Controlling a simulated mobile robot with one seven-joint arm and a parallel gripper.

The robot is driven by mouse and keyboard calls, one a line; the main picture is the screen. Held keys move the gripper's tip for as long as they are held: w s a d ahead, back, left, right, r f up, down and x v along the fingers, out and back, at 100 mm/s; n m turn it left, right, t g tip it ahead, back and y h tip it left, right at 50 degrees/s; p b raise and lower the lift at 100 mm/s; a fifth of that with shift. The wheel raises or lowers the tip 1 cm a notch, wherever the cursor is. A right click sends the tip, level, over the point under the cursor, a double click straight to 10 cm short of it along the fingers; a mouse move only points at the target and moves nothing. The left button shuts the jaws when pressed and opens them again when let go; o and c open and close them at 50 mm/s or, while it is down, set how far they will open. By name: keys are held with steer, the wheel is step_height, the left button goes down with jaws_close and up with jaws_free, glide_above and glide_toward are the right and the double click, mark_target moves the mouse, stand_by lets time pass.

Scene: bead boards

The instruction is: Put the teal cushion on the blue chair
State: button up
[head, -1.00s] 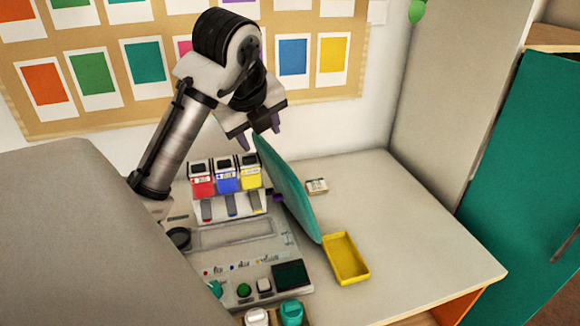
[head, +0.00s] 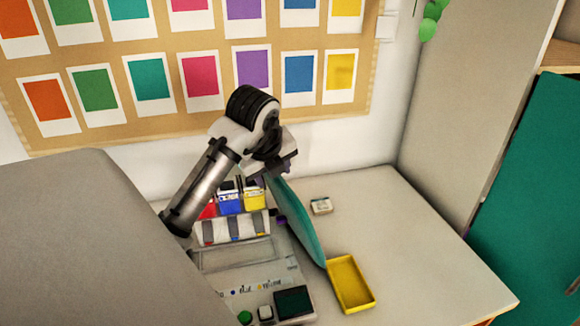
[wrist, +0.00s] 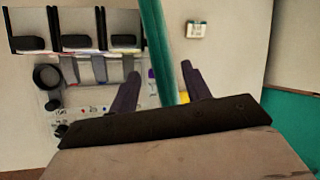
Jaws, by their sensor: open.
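The teal cushion (head: 302,225) stands on its edge, tilted, over the light table, between the panel with bins and a yellow tray. My gripper (head: 266,178) is at its upper end in the head view. In the wrist view the cushion (wrist: 154,45) shows edge-on as a teal strip running between the two spread fingers of my gripper (wrist: 160,88). The fingers are open, with a gap visible on each side of the strip. The cushion's lower part is hidden behind the gripper body there. No blue chair is in view.
The yellow tray (head: 350,284) lies right beside the cushion's lower end. A small white box (head: 321,206) lies behind it. Red, blue and yellow bins (head: 230,203) stand close on the left. The table's right side (head: 430,250) is clear. A large grey surface fills the left foreground.

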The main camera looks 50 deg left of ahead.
mark_target(277, 196)
steer(key=p+x, duration=0.1)
steer(key=x, duration=0.3)
steer(key=shift+w+f, duration=0.2)
steer(key=shift+w, duration=0.05)
jaws_close()
